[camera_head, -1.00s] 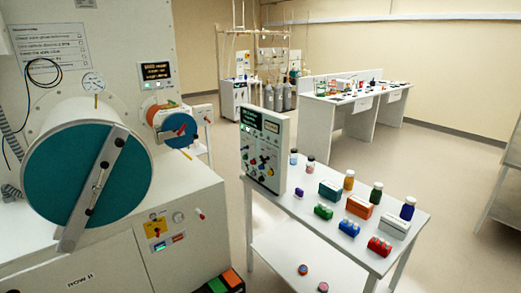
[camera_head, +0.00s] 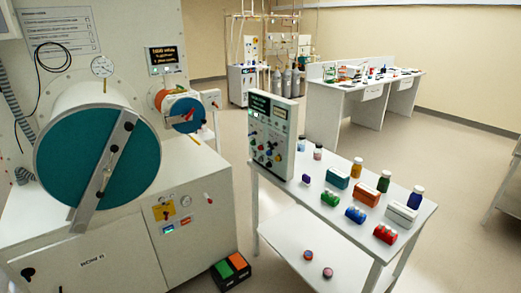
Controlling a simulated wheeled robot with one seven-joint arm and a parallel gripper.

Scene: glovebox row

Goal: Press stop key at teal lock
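The teal lock is a large white cylinder with a round teal door (camera_head: 72,165) at the left, crossed by a slanted grey bar (camera_head: 108,165). A smaller lock with a blue-teal face (camera_head: 184,116) and an orange band sits to its right. My gripper is not in view.
A white cart (camera_head: 345,222) with bottles, coloured blocks and an upright instrument panel (camera_head: 272,138) stands right of the cabinet. A floor pedal box (camera_head: 231,269) with orange and green tops lies between them. Open floor (camera_head: 450,240) is at the right.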

